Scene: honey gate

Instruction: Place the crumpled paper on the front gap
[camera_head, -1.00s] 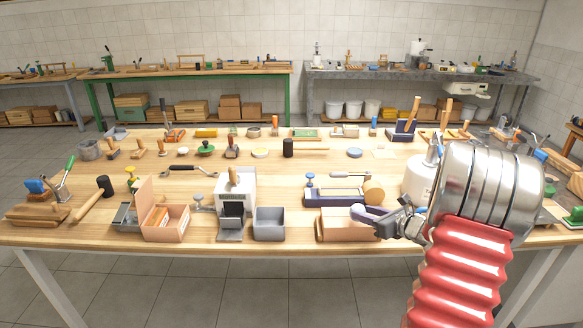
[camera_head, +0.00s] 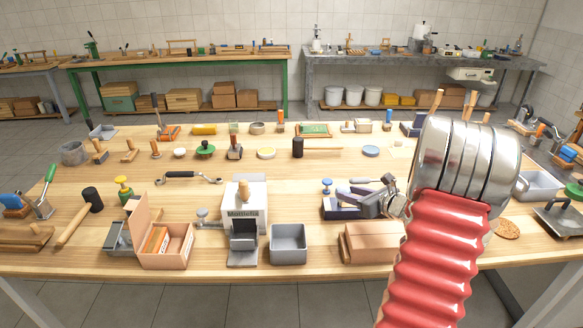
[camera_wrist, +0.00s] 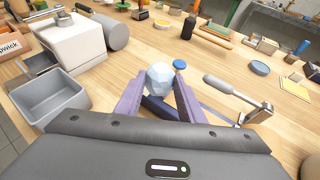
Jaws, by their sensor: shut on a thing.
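The crumpled paper (camera_wrist: 160,77) is a pale, faceted ball between the fingertips of my gripper (camera_wrist: 159,88) in the wrist view. The purple fingers touch it from both sides. The clamp's metal lever (camera_wrist: 238,95) lies right of the fingers in the wrist view. I cannot tell which opening is the front gap.
A grey open bin (camera_head: 288,244) and a white machine (camera_head: 240,208) stand left of my gripper. Table behind these is partly clear, with a mallet (camera_head: 298,148) further back.

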